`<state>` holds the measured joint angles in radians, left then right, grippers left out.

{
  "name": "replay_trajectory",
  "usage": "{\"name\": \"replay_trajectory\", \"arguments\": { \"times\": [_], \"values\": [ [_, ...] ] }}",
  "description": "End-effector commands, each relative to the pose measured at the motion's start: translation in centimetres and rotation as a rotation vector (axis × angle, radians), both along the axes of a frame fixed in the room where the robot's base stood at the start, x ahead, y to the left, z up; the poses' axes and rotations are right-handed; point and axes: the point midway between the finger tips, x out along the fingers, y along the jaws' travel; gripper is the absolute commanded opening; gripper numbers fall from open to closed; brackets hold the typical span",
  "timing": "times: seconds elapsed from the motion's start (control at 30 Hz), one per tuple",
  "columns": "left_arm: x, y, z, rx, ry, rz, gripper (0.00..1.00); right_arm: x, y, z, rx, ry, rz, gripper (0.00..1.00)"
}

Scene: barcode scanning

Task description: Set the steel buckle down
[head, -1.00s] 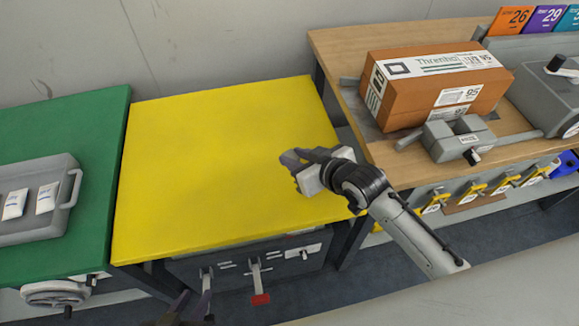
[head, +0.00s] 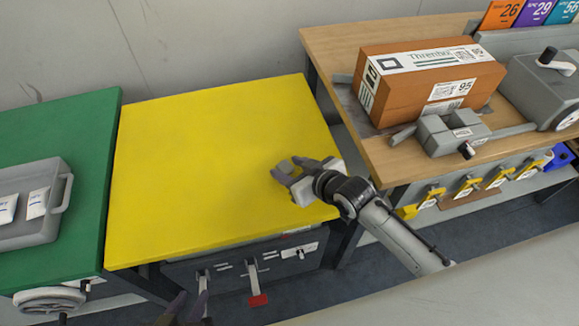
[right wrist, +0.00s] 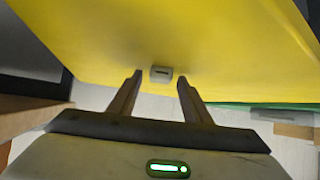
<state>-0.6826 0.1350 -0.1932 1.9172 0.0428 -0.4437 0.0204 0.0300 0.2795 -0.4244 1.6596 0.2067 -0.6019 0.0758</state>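The steel buckle (right wrist: 161,74) is a small grey block with a dark slot, seen against the yellow table top (head: 200,150). In the head view the buckle (head: 284,167) shows as a small grey piece between the fingertips of my right gripper (head: 288,166). In the right wrist view my right gripper (right wrist: 160,78) has its fingers spread, with a gap on each side of the buckle. The buckle seems to rest on the yellow top near its right side. My left gripper (head: 185,308) shows only as dark finger parts at the bottom edge.
A green table (head: 85,130) with a grey tray (head: 40,235) of white packets stands on the left. A wooden bench (head: 400,165) on the right bears an orange-brown box (head: 430,85) and a grey vise (head: 450,135). Most of the yellow top is clear.

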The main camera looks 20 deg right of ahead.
Motion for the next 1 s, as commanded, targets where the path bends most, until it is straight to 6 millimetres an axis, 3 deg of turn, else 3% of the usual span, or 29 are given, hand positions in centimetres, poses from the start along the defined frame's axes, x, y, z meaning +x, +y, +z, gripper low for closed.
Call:
{"name": "replay_trajectory", "arguments": {
  "times": [0.27,0.8,1.0],
  "values": [
    [-0.2,0.0,0.1,-0.001,0.003,0.0,0.31,0.0,0.0,0.5,0.0,-0.001,0.0,0.45],
    [-0.3,0.1,1.4,-0.002,0.003,0.004,0.31,-7.6,-3.2,5.9,-0.001,0.002,-0.001,0.45],
    [-0.3,0.2,1.5,0.0,0.004,0.004,0.31,-9.0,-3.7,7.0,-0.001,0.001,-0.001,0.45]
  ]
}}
